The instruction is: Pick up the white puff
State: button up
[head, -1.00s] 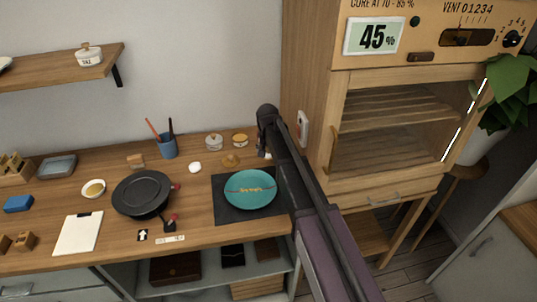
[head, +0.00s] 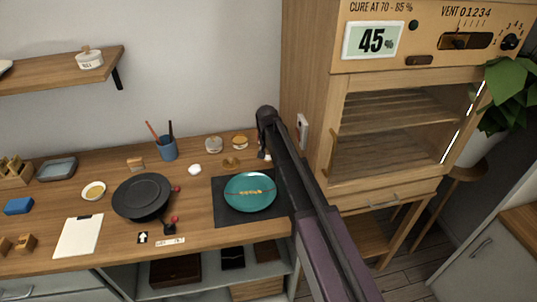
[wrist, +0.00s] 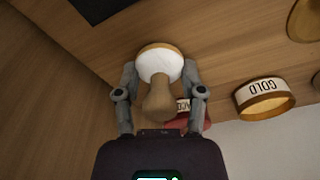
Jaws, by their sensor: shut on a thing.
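The white puff (wrist: 160,62) shows in the wrist view as a round white pad with a tan rim and a tan, knob-like handle. My gripper (wrist: 160,84) is shut on it, with one grey finger on each side. In the head view, my dark arm reaches down to the right end of the counter, and the gripper and puff are largely hidden there. A small white patch shows beside the arm's end, too small to name. I cannot tell how far the puff is from the counter.
A gold-labelled jar (wrist: 265,98) is right of my gripper. A teal plate (head: 250,203) with yellow pieces lies on a dark mat (head: 224,214). The black round pan (head: 142,195) stands to the left. A wooden cabinet (head: 312,120) rises close on the right.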

jog(key=shift+r+p, duration=1.7)
jog(key=shift+r, duration=0.15)
jog(key=s, duration=0.5)
jog(key=s+d, duration=0.1)
jog(key=s, duration=0.4)
jog(key=s+d, duration=0.1)
jog(key=s, duration=0.4)
jog(key=shift+s+d+r+p, duration=0.15)
jog(key=shift+s+r+p, duration=0.25)
jog(key=shift+o, duration=0.9)
jog(key=c, duration=0.3)
jog(key=shift+s, duration=0.15)
